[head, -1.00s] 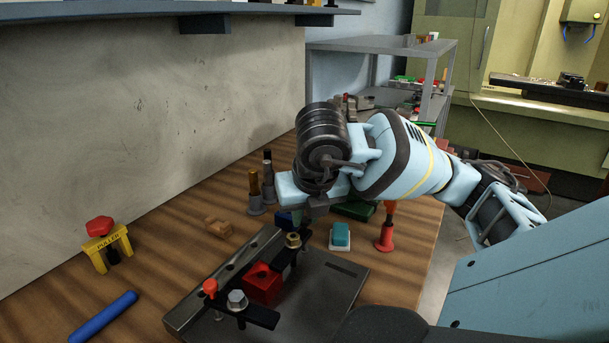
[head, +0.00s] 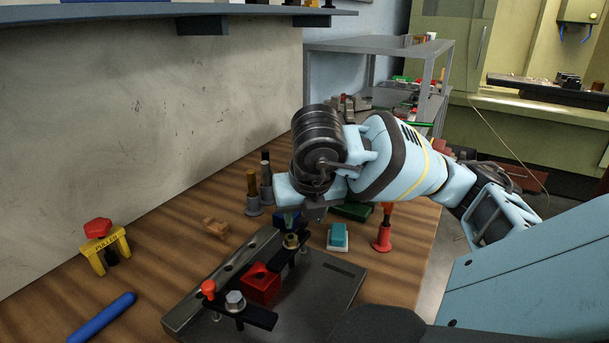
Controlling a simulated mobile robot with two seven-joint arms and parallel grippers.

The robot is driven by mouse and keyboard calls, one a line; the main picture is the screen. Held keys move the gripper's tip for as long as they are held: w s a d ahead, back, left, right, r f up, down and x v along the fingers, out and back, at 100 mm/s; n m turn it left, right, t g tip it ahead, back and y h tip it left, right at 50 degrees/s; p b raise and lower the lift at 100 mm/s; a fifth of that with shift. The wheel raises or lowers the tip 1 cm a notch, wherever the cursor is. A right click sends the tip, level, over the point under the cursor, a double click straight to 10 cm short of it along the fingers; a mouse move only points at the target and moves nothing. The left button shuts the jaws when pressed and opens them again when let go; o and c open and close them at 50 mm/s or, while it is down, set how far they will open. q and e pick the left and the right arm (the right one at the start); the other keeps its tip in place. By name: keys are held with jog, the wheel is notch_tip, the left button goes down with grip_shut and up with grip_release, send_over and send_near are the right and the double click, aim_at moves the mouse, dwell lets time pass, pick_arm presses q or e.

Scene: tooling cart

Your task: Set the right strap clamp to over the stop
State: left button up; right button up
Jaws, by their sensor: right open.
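A dark fixture plate (head: 325,290) lies on the wooden bench with a red block (head: 262,284) on it. The right strap clamp, a black bar with a brass nut (head: 290,241), is on the far side of the block. Another black strap clamp (head: 258,317) with a silver hex bolt (head: 235,301) is on the near side, beside a red-tipped pin (head: 208,288). I cannot tell which part is the stop. My right gripper (head: 303,213) is open, just above and behind the brass nut; its wrist partly hides the fingers. My left gripper is out of view.
A wall and overhead shelf bound the back left.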

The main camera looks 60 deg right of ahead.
jog(key=shift+r, duration=0.1)
jog(key=p+v, duration=0.3)
jog(key=v, duration=0.4)
jog(key=shift+a+r+p, duration=0.15)
jog(key=shift+r+p, duration=0.15)
jog(key=shift+s, duration=0.15)
